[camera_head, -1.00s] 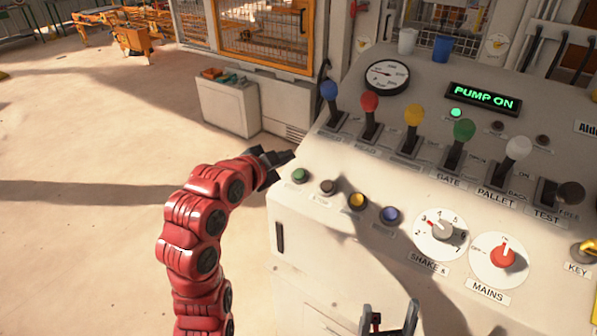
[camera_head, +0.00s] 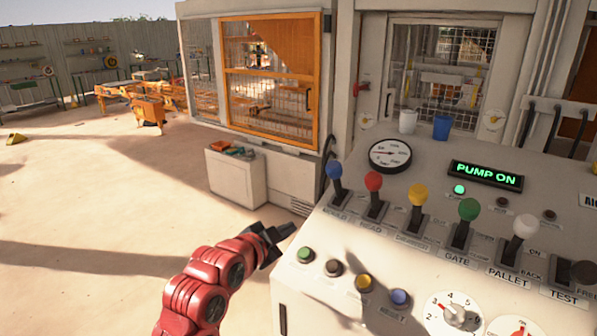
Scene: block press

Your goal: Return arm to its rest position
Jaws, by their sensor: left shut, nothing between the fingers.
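My left arm is red and comes up from the bottom of the view, left of the control panel (camera_head: 330,225). My left gripper (camera_head: 283,233) is dark and shut, with nothing in it. It is at the panel's left edge, near the green button (camera_head: 306,255); I cannot tell whether it touches the panel. My right gripper is not in view.
The panel carries a row of levers with coloured knobs, including a blue knob (camera_head: 334,170), and a lit "PUMP ON" display (camera_head: 486,175). A gauge (camera_head: 390,154) and two cups stand behind. A caged machine (camera_head: 270,75) is beyond. Open floor (camera_head: 80,220) lies left.

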